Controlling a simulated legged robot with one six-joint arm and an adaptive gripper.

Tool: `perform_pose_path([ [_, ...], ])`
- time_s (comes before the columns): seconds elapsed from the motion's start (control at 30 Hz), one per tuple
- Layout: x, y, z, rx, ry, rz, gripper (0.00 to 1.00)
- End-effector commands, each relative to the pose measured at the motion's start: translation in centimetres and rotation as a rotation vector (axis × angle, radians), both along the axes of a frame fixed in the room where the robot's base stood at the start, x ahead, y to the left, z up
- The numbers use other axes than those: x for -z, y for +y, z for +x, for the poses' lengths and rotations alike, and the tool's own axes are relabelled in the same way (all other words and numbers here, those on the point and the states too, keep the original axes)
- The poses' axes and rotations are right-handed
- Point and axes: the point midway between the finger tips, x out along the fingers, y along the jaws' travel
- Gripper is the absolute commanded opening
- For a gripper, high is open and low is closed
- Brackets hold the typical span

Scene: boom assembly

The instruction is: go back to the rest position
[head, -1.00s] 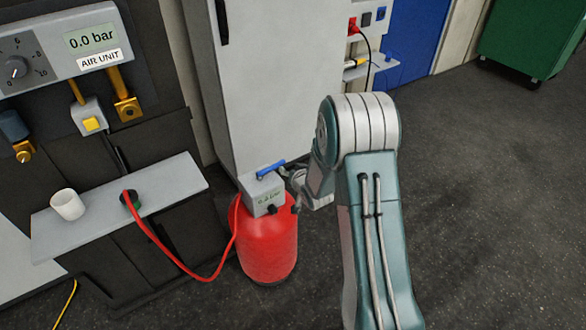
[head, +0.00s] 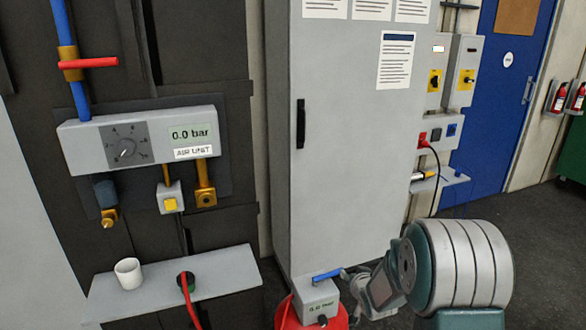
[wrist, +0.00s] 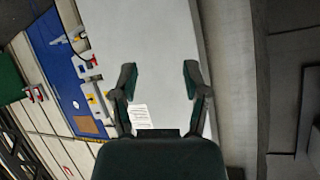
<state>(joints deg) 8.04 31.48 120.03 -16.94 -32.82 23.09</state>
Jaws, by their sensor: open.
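My gripper (wrist: 160,80) is open in the wrist view, with its two dark fingers apart and nothing between them. Beyond them is the pale cabinet front. In the head view my arm comes up at the lower right, and its wrist end (head: 378,290) is near the red tank (head: 338,318) at the bottom edge. My wrist end appears close to the lever's right; the fingers are too small to make out there.
The tall grey cabinet (head: 345,150) stands behind the tank. At left are the air unit (head: 145,140), reading 0.0 bar, and a shelf (head: 225,277) with a white mug (head: 128,273) and red hose (head: 187,300). A blue door (head: 505,100) is at right. Some floor (head: 545,225) is clear.

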Motion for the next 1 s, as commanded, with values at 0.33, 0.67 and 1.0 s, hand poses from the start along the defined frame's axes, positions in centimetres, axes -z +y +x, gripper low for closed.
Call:
perform_pose_path([
  [0.33, -10.3, 0.7, -6.6, 0.023, 0.143, -0.115, 0.59],
  [0.67, -16.6, 2.1, -16.3, 0.009, 0.298, -0.167, 0.59],
  [1.0, -19.7, 4.0, -28.3, -0.062, 0.457, -0.184, 0.59],
])
